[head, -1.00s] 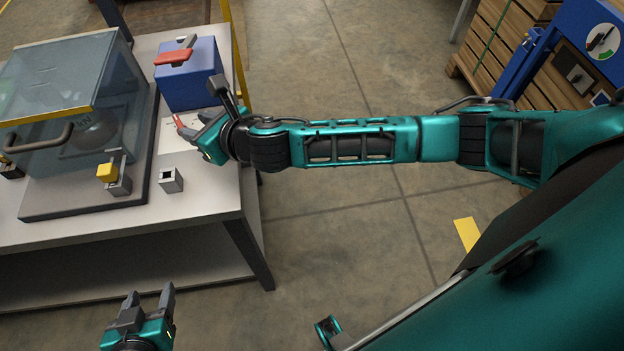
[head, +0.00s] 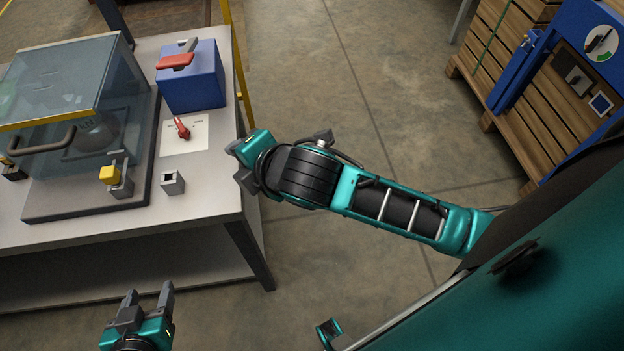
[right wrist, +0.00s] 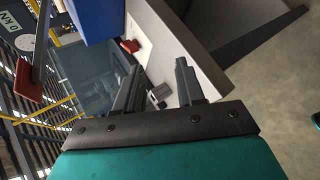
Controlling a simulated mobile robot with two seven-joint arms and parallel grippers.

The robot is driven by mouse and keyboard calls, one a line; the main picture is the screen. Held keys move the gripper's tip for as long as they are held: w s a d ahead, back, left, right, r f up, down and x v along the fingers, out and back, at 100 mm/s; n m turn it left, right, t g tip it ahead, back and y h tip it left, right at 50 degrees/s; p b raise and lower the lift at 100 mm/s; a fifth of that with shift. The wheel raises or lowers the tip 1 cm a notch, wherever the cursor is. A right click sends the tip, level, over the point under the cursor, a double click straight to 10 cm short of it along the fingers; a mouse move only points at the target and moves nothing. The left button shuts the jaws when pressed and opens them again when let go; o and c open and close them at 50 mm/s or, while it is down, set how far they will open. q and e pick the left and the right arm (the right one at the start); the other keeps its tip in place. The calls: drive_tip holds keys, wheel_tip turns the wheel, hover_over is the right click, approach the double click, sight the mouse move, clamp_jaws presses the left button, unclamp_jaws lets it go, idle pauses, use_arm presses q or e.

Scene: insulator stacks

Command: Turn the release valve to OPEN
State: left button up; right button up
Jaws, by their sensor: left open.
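The release valve (head: 181,129) is a red handle on a white plate (head: 200,144) on the table. Its handle points toward the back of the table and slightly left; the small marks behind it are too small to read. The valve also shows in the right wrist view (right wrist: 130,46). My right gripper (head: 238,166) is at the table's right edge, to the right of the valve and apart from it. In the right wrist view its fingers (right wrist: 157,68) stand apart with nothing between them. My left gripper (head: 147,296) is open and empty in front of the table.
A blue box (head: 190,85) with a red lever (head: 175,61) stands behind the plate. A clear-walled case (head: 70,85) with a handle stands left. A yellow-topped lever (head: 110,174) and a small grey socket (head: 172,182) are nearer the front. Floor right of the table is open.

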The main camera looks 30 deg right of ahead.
drive_tip(key=s+d+f+m+g+h, duration=0.1)
drive_tip(key=s+d+f+m+g, duration=0.2)
drive_tip(key=m, duration=1.1)
drive_tip(key=shift+s+d+f+h, duration=0.3)
drive_tip(key=shift+s+d+f, duration=0.85)
drive_tip(key=shift+s+d, duration=1.45)
drive_tip(key=shift+a+f, duration=0.1)
